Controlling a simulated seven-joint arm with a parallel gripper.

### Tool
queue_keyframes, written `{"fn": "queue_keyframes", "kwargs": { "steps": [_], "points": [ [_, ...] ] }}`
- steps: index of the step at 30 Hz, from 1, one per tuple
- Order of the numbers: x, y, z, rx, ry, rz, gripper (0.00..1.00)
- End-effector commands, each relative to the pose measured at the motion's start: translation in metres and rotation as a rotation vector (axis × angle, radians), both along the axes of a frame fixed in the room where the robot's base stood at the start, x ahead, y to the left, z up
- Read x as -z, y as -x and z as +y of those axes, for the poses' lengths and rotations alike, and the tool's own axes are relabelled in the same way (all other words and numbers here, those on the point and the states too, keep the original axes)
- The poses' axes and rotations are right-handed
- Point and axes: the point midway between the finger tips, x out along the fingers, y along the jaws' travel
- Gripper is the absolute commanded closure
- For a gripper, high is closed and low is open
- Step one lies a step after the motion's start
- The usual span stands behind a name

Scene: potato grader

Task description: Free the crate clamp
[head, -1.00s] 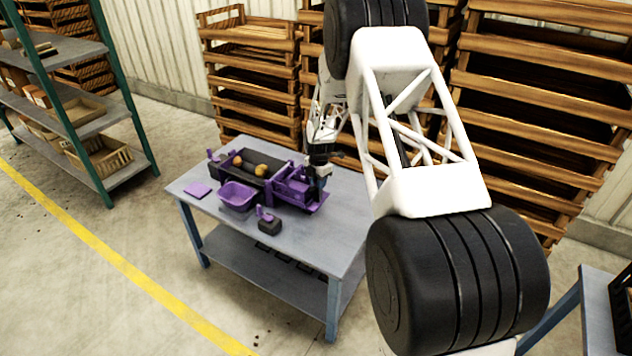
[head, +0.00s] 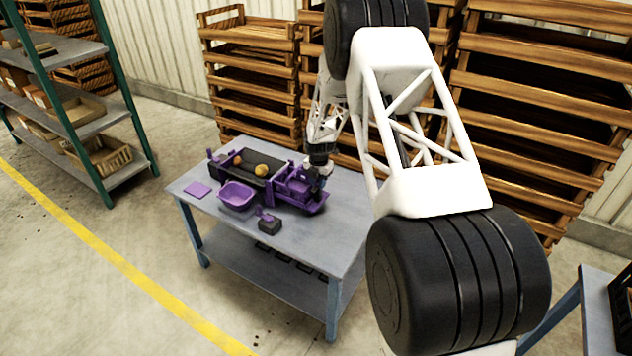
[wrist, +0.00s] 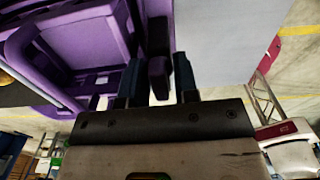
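The potato grader is a dark belt bed (head: 247,163) with purple frame parts and a few potatoes (head: 262,170) on it. At its right end is a purple crate-like unit (head: 297,186); it also fills the upper left of the wrist view (wrist: 70,45). A small purple lever (wrist: 160,78), seemingly the crate clamp's, stands beside that unit. My gripper (wrist: 160,80) has its fingers apart, one on either side of the lever, with narrow gaps showing. In the head view my gripper (head: 318,180) is at the unit's right side, and its fingertips are hard to make out.
A purple tub (head: 237,195), a flat purple plate (head: 198,190) and a dark block with a purple top (head: 269,224) stand on the grey table (head: 320,235). Wooden crates (head: 250,75) are stacked behind. The table's front right is clear.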

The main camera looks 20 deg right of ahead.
Motion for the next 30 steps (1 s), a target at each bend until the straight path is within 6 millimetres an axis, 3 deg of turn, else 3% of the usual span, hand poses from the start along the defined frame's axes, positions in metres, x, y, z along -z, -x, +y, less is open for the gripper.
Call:
{"fn": "queue_keyframes", "kwargs": {
  "steps": [11, 30],
  "points": [
    [-0.004, 0.0, 0.0, 0.0, 0.0, 0.0, 0.72],
    [-0.04, 0.0, 0.0, 0.001, 0.0, 0.0, 0.72]
  ]
}}
